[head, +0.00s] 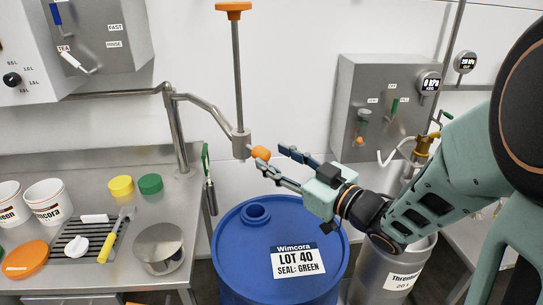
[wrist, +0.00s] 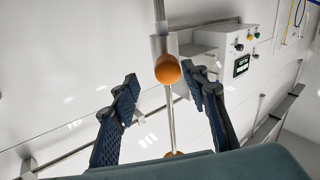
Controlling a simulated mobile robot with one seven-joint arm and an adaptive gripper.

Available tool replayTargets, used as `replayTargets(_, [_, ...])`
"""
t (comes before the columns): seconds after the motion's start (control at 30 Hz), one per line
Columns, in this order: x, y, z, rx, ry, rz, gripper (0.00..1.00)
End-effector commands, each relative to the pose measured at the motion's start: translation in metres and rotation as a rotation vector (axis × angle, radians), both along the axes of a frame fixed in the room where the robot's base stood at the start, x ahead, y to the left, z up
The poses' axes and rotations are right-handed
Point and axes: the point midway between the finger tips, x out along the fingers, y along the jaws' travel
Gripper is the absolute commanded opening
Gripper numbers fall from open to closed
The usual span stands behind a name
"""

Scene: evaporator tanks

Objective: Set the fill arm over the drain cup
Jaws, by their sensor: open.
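The fill arm (head: 205,104) is a bent steel pipe on a post at the back of the counter. Its end block reaches right, above the back left of the blue drum, and carries a tall rod with an orange top. An orange ball knob (head: 261,153) sticks out of the block; it also shows in the wrist view (wrist: 168,69). My gripper (head: 269,156) is open, its fingers on either side of the knob; I cannot tell if they touch it. A round steel dish (head: 160,247) on the counter may be the drain cup; no label shows.
The blue drum (head: 235,262), labelled Lot 40, stands below my gripper with a round opening (head: 256,213) on top. White buckets (head: 48,200), yellow and green lids and a brush lie on the counter (head: 90,172). A steel keg (head: 385,275) stands right of the drum.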

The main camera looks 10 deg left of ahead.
Motion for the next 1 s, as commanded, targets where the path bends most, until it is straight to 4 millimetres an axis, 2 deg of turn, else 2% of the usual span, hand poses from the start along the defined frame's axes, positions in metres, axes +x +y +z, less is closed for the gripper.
replayTargets(1.0, [-0.042,-0.056,-0.001,0.0,-0.002,-0.002,0.41])
